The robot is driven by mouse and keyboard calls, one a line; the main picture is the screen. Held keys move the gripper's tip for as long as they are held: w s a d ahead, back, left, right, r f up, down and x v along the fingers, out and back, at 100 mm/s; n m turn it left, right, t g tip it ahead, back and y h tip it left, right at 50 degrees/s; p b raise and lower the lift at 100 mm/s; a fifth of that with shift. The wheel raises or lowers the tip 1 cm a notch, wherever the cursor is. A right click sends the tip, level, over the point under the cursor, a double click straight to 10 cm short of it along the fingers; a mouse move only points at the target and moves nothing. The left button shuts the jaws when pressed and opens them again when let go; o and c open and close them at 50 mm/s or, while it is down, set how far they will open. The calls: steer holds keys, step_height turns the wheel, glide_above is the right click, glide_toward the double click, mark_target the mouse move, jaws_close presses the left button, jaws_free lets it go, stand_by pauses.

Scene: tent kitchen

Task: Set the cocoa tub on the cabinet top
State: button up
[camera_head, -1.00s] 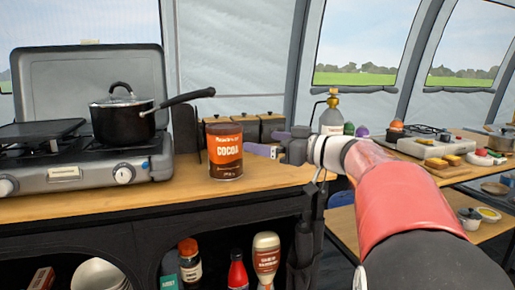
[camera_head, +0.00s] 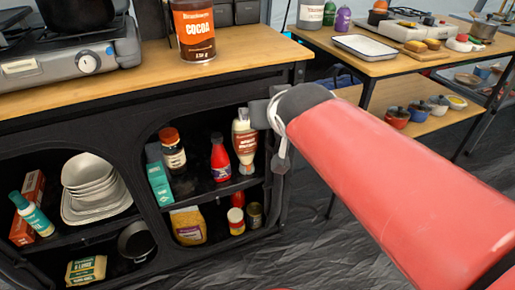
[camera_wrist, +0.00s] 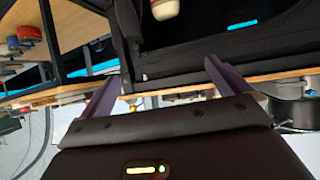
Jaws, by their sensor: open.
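The cocoa tub (camera_head: 194,32), brown with an orange label, stands upright on the wooden cabinet top (camera_head: 235,66), right of the stove. Its upper end is cut off by the picture edge. My gripper (camera_head: 262,112) is apart from the tub, lower and to the right, in front of the cabinet's right end near a white-capped sauce bottle (camera_head: 244,140). Its fingers are hard to make out there. In the wrist view my gripper (camera_wrist: 160,82) has its two purple fingers wide apart with nothing between them. I cannot make out the tub in that view.
A stove with a black pot (camera_head: 77,14) stands left of the tub. Open shelves below hold bowls (camera_head: 88,172), bottles and packets. A side table with a white tray (camera_head: 365,47) stands at the right. The cabinet top is clear right of the tub.

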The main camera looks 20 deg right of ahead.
steer(key=s+a+f+n+g+y, duration=0.2)
steer(key=s+a+f+g, duration=0.3)
steer(key=s+a+f, duration=0.3)
steer(key=s+f, duration=0.3)
steer(key=s, duration=0.2)
steer(key=shift+n+g+y, duration=0.3)
steer(key=shift+g, duration=0.1)
